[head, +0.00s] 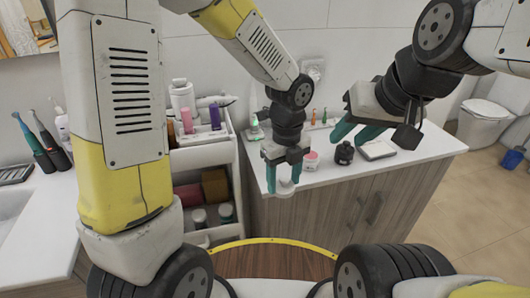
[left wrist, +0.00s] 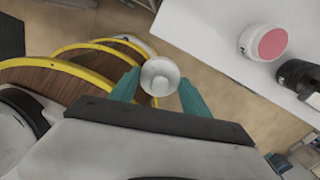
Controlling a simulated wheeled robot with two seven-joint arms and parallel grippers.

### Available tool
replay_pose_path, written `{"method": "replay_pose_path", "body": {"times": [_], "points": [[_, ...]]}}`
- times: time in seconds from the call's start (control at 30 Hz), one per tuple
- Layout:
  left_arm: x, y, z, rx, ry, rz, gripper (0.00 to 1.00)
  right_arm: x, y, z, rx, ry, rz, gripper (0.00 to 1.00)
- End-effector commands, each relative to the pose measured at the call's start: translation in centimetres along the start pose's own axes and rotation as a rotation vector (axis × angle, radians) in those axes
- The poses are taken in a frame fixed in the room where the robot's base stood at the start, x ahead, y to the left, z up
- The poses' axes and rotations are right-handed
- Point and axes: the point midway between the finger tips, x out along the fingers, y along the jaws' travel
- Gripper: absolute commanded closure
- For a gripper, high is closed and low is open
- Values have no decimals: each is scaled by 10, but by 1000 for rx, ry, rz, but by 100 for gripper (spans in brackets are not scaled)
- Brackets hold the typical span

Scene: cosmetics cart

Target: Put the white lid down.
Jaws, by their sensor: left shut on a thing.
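The white lid (head: 286,187) is a small pale round piece with a raised centre. It also shows in the left wrist view (left wrist: 160,76). My left gripper (head: 283,177) is shut on the lid, with one teal finger on each side. It holds the lid just off the front edge of the white counter (head: 418,153). My right gripper (head: 356,134) is open and empty above the counter, near the black jar (head: 344,154).
A white cart (head: 204,156) with bottles is at left. Slim colored bottles line the counter's back. The right part of the counter is clear.

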Motion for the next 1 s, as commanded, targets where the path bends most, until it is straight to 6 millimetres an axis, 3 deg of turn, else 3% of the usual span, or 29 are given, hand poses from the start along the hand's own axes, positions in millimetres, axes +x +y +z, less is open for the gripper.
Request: {"method": "replay_pose_path", "body": {"times": [0.3, 0.5, 0.67, 0.9, 1.0], "points": [[9, -29, 82, -4, 1, -1, 82, 0, 0, 0, 0, 0, 0, 64], [12, -41, 115, -2, 0, 0, 82, 0, 0, 0, 0, 0, 0, 64], [15, -42, 121, 0, 0, 1, 82, 0, 0, 0, 0, 0, 0, 64], [45, -42, 120, 1, 1, 2, 82, 0, 0, 0, 0, 0, 0, 64], [47, -43, 120, 0, 0, 0, 82, 0, 0, 0, 0, 0, 0, 64]]}}
